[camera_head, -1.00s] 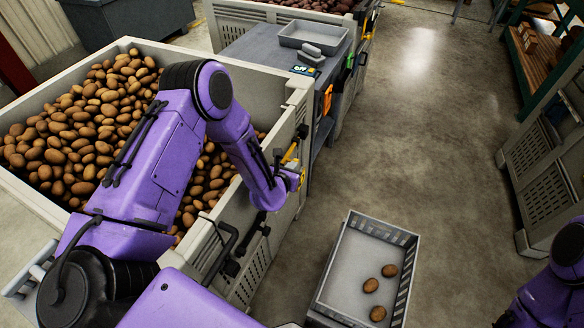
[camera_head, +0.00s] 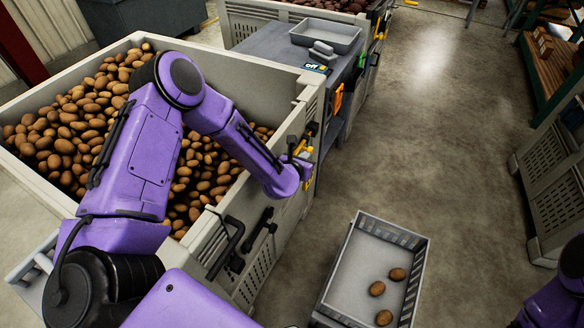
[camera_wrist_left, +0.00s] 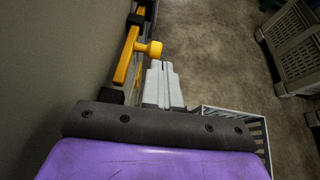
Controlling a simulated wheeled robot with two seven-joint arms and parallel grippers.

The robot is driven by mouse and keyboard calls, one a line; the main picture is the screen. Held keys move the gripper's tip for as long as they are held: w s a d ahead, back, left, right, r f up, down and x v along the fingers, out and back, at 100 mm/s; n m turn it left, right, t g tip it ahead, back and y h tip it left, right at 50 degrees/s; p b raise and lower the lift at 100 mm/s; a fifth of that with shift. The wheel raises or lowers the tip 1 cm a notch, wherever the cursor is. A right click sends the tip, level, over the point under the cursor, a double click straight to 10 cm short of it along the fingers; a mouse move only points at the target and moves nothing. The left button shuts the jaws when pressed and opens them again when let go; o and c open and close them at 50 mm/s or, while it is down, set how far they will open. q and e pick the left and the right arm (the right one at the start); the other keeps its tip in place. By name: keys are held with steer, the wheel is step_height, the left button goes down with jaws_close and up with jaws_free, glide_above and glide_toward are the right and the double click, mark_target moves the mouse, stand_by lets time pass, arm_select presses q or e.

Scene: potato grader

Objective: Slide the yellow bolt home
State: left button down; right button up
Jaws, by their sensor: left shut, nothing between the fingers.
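The yellow bolt (camera_wrist_left: 124,58) is on the side of the pale potato bin. It is a yellow bar with a round knob (camera_wrist_left: 154,48) sticking out to the right in the left wrist view. In the head view the bolt (camera_head: 301,148) is small and partly hidden by my left wrist. My left gripper (camera_wrist_left: 163,68) has its grey fingers together, with nothing between them. The fingertips are just below the knob in the wrist view; I cannot tell if they touch it. In the head view the left gripper (camera_head: 304,171) is beside the bin's outer side. My right gripper is out of view.
A grey crate (camera_head: 344,282) with several potatoes stands on the floor. A grey bench (camera_head: 262,45) with a tray is beyond.

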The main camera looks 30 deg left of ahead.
arm_select(q)
steer(key=a+b+v, duration=0.1)
steer(key=v, duration=0.9)
steer(key=shift+d+b, duration=0.25)
steer(key=shift+b, duration=0.05)
steer(key=shift+s, duration=0.1)
